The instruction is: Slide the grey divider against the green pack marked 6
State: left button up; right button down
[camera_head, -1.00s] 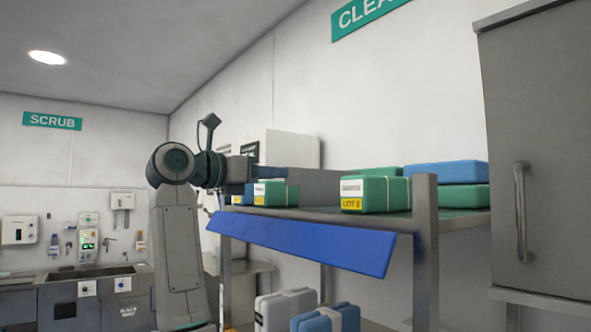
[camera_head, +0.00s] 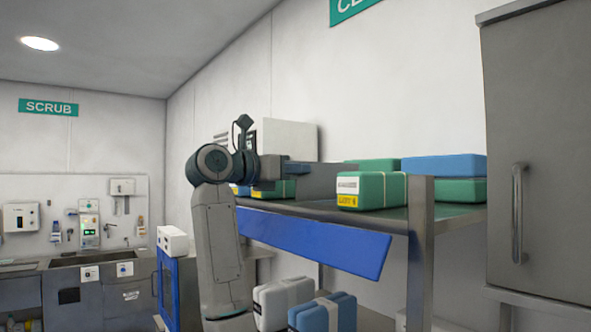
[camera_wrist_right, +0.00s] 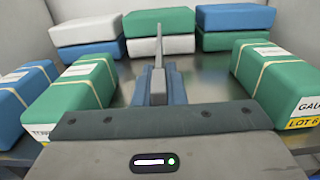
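The grey divider (camera_head: 325,182) stands upright on the shelf, between the packs. In the wrist view the divider (camera_wrist_right: 176,45) is seen nearly edge-on, running back from my right gripper (camera_wrist_right: 160,85). The fingers lie on either side of its near edge; whether they press on it is unclear. In the head view my right gripper (camera_head: 298,168) is at the divider's near end. The green pack marked 6 (camera_head: 372,190) stands to the right; in the wrist view this pack (camera_wrist_right: 285,80) is clearly apart from the divider. My left gripper is not in view.
Another green pack (camera_wrist_right: 78,88) and a blue pack (camera_wrist_right: 22,105) stand left of the divider. Stacked green, white and blue packs (camera_wrist_right: 235,25) line the back. A blue strip (camera_head: 315,243) fronts the shelf, and a post (camera_head: 421,250) stands at its right.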

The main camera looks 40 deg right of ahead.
jog(key=shift+s+f+b, duration=0.15)
jog(key=shift+s+b, duration=0.15)
jog(key=shift+b, duration=0.1)
jog(key=s+b, duration=0.1)
jog(key=s, duration=0.1)
jog(key=s+b, duration=0.2)
jog(key=s, duration=0.1)
jog(key=s+a+b, duration=0.1)
jog(key=s+b, duration=0.1)
jog(key=shift+s, duration=0.6)
jog(key=shift+r, duration=0.2)
jog(key=c, duration=1.5)
grip_release()
jog(key=shift+w, duration=0.1)
jog(key=shift+a, duration=0.1)
